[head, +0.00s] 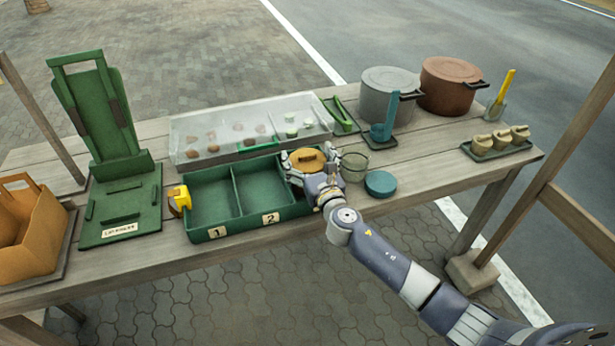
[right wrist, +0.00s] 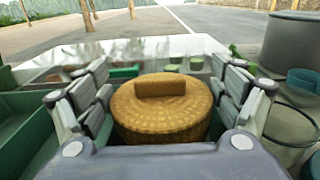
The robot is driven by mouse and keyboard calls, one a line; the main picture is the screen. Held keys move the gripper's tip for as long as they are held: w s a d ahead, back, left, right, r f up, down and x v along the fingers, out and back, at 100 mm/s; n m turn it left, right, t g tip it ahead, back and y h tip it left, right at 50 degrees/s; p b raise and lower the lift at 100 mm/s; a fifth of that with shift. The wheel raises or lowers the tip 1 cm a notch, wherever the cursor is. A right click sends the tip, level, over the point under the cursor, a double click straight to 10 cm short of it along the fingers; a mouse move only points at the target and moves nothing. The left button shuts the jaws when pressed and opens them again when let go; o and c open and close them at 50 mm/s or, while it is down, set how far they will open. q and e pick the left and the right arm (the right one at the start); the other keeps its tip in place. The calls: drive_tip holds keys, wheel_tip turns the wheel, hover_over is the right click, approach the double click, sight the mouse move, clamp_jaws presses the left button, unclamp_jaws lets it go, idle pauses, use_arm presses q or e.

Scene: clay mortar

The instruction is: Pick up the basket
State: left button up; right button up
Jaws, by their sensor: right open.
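The basket (head: 305,157) is a round, tan woven one with a lid and a block-shaped handle on top. In the right wrist view the basket (right wrist: 160,112) fills the middle. My right gripper (head: 311,164) is open, with its fingers on either side of the basket. In the right wrist view the fingers of the right gripper (right wrist: 165,82) flank it, and a small gap seems to show on each side. The basket's base is hidden by the gripper. My left gripper is not in view.
A clear-covered case (head: 190,128) lies behind. A glass jar (head: 354,167) and blue lid (head: 380,183) are close on the right. Two pots (head: 388,95) (head: 450,85) stand further back.

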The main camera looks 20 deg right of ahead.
drive_tip(key=c, duration=1)
